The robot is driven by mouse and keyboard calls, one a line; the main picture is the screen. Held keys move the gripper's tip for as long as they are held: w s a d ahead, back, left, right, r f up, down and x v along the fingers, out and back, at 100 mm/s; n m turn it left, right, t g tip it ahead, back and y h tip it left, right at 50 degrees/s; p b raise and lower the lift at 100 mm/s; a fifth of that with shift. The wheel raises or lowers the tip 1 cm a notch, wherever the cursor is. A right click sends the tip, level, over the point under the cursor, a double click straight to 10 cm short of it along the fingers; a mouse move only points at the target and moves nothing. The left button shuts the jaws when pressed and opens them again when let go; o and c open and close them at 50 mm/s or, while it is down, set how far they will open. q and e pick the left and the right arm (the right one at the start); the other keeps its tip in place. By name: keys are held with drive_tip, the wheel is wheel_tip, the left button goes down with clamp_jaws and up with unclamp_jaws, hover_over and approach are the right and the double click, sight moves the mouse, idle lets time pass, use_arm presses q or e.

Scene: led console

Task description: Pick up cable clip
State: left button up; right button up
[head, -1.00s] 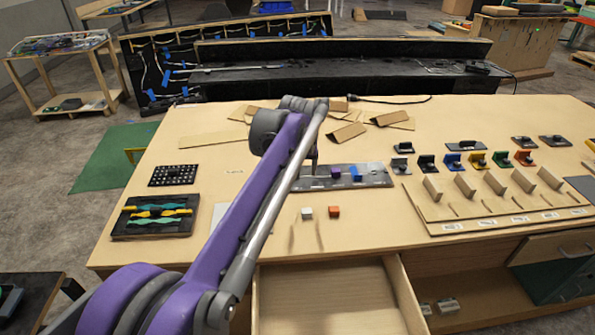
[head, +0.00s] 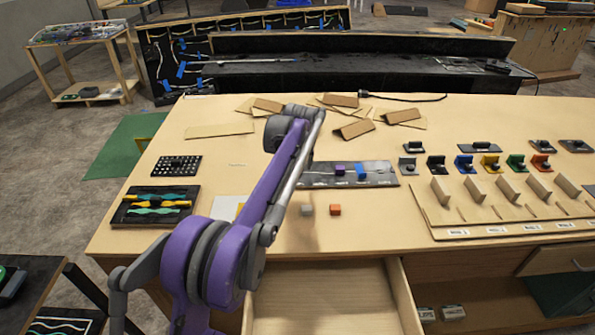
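I cannot tell which part is the cable clip. A purple block (head: 340,169) and a blue block (head: 361,171) sit on a dark grey plate (head: 382,178) with a pale cable line. A grey cube (head: 307,210) and an orange cube (head: 335,210) lie in front of it on the bench. My purple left arm reaches up from the lower left and covers the plate's left end. No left fingertips show; the arm hides that gripper. My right gripper is out of frame.
Several coloured brackets, such as the blue one (head: 464,163), stand at the right behind a slotted wooden rack (head: 437,215). Cardboard pieces (head: 356,129) lie at the back. A tool tray (head: 155,206) is at the left. An open drawer (head: 330,300) juts out in front.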

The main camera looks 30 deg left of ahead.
use_arm(q)
drive_tip(key=x, duration=0.2)
drive_tip(key=shift+w+a+f, duration=0.1)
drive_tip(key=shift+w+f, duration=0.05)
drive_tip(key=shift+f, duration=0.15)
clamp_jaws()
